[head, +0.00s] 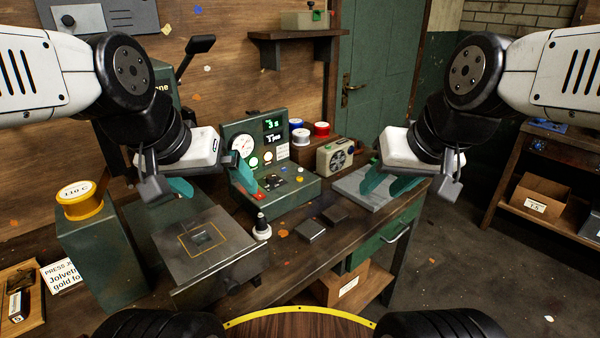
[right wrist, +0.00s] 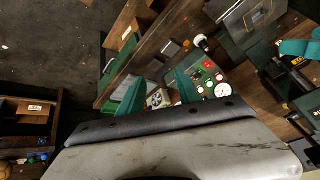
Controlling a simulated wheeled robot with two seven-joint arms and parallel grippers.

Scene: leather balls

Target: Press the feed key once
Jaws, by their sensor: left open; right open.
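A green control console (head: 285,190) stands on the bench, with a round gauge, lit green displays, small lamps and several coloured buttons on its sloped top. Its labels are too small to read, so I cannot tell which button is the feed key. The console also shows in the right wrist view (right wrist: 208,78). My left gripper (head: 210,182) is open and empty, with its teal fingers at the left of the console, one overlapping its left side in the view. My right gripper (head: 385,184) is open and empty, right of the console, above a grey plate.
A metal press plate (head: 185,265) lies left in front of the console. A small stamp-like tool (head: 261,228) and dark blocks (head: 311,230) sit before it.

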